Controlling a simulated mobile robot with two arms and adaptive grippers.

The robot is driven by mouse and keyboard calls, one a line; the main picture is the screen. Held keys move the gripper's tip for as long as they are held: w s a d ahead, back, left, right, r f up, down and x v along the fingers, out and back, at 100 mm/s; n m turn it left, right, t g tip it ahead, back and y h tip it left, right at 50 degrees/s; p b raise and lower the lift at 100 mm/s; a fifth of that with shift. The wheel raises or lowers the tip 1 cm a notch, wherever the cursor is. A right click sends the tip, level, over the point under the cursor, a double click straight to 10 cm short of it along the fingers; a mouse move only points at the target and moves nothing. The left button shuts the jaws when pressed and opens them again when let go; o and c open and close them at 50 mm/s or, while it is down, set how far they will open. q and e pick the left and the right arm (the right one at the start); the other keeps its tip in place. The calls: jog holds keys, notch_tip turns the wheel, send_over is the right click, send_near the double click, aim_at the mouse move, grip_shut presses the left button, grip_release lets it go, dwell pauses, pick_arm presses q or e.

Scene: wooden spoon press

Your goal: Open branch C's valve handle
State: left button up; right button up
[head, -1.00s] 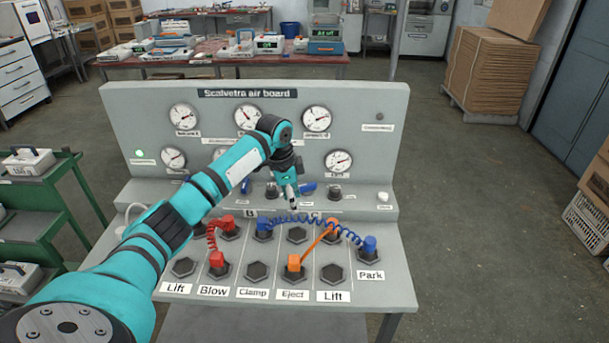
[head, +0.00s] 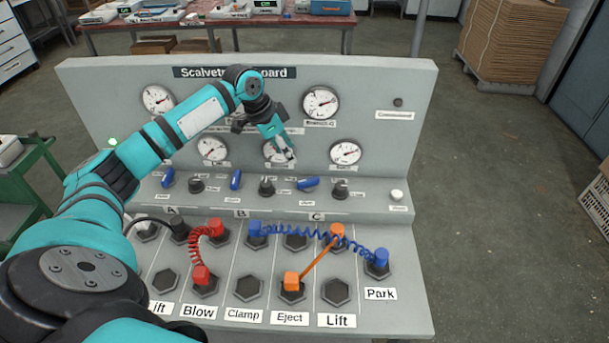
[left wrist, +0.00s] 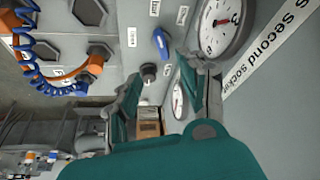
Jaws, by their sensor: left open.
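Branch C's valve handle (head: 308,183) is a blue lever on the board's sloped ledge, above the C label. It lies nearly sideways, while the A handle (head: 167,178) and B handle (head: 235,179) point more up and down. A blue handle, apparently C's, also shows in the left wrist view (left wrist: 161,42) between two small labels. My left gripper (head: 288,154) is open and empty in front of a lower gauge, above and a little left of the C handle, not touching it. Its fingers show in the left wrist view (left wrist: 163,72). My right gripper is out of view.
A black knob (head: 340,190) stands just right of the C handle, another (head: 267,187) to its left. Below are hex sockets, a blue coiled hose (head: 310,232), an orange hose (head: 318,258) and a red hose (head: 196,246). A white button (head: 396,195) sits at right.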

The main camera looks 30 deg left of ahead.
aim_at(306, 180)
pick_arm(q)
jog(key=p+x, duration=0.1)
jog(key=x, duration=1.1)
jog(key=shift+a, duration=0.2)
jog(key=shift+w+f, duration=0.15)
jog(key=shift+f, duration=0.2)
jog(key=shift+w+d+f, duration=0.1)
jog(key=shift+f, duration=0.15)
grip_shut()
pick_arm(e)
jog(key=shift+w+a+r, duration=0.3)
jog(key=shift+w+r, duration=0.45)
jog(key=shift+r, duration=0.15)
